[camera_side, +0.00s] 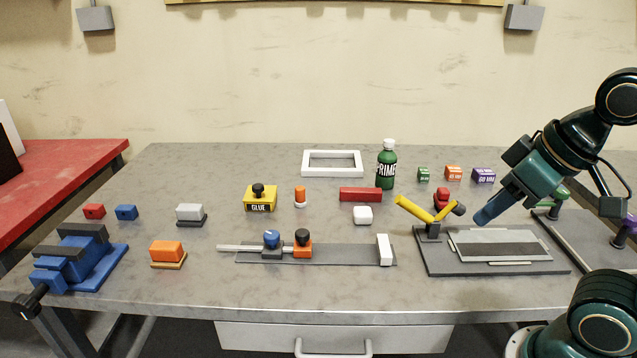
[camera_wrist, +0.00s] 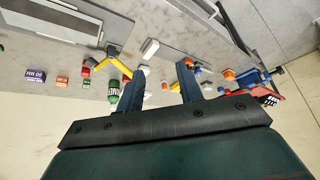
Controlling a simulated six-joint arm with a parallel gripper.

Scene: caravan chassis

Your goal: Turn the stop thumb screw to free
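A flat grey rail fixture (camera_side: 335,257) lies at the front middle of the bench with a light bar along it. On it sit a dark grey block with a blue knob (camera_side: 271,239) and an orange block with a black knob (camera_side: 302,237); I cannot tell which knob is the stop thumb screw. A white end block (camera_side: 384,250) stands at the rail's right end. My gripper (camera_side: 483,216) is above the bench at the right, well apart from both knobs. In the wrist view my gripper (camera_wrist: 158,78) shows two fingers spread with nothing held between them.
A dark clamp fixture with yellow handles (camera_side: 414,210) and a grey plate lies below my gripper. A green bottle (camera_side: 387,168), red bar (camera_side: 360,194) and white block (camera_side: 362,215) stand behind the rail. A blue vise (camera_side: 85,262) is far left. Bench left of the rail has clear patches.

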